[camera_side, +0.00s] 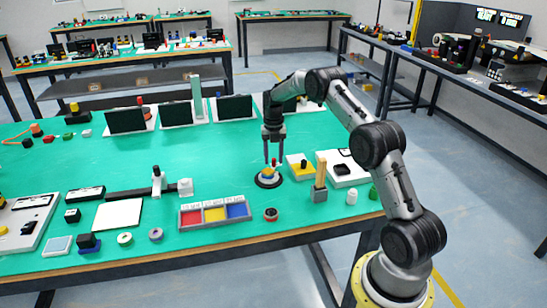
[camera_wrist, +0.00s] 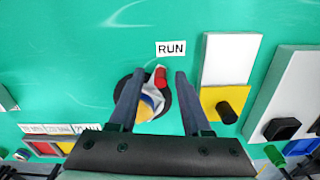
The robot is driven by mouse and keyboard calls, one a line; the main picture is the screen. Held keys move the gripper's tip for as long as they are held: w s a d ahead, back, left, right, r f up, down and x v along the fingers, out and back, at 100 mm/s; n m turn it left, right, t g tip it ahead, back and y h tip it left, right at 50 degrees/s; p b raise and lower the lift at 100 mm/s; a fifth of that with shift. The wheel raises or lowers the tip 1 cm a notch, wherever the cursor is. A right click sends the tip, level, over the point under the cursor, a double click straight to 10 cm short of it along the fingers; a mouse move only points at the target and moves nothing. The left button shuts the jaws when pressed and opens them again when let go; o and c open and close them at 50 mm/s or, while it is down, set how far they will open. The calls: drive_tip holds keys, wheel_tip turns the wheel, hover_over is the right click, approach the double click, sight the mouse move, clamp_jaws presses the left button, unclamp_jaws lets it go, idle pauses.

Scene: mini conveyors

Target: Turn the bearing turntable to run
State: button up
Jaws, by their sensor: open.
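The bearing turntable (camera_side: 268,182) is a round black base with a white, yellow and blue top, standing on the green table. In the wrist view the turntable (camera_wrist: 152,103) shows between my fingers, with a red peg (camera_wrist: 160,76) on its far side. A white RUN label (camera_wrist: 171,49) lies beyond it, slightly right of the peg. My gripper (camera_side: 275,160) points straight down over the turntable and is open. In the wrist view my gripper (camera_wrist: 158,75) has one finger on each side of the peg, with nothing clamped.
A yellow and white block with a black knob (camera_wrist: 226,112) stands close on the right. A wooden post on a grey base (camera_side: 320,182) is also to the right. A tray with red, yellow and blue compartments (camera_side: 214,226) lies front left. Black screens (camera_side: 235,107) stand behind.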

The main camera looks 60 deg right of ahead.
wheel_tip(320, 180, up, 14)
idle(0.6)
drive_tip(key=shift+f, duration=0.1)
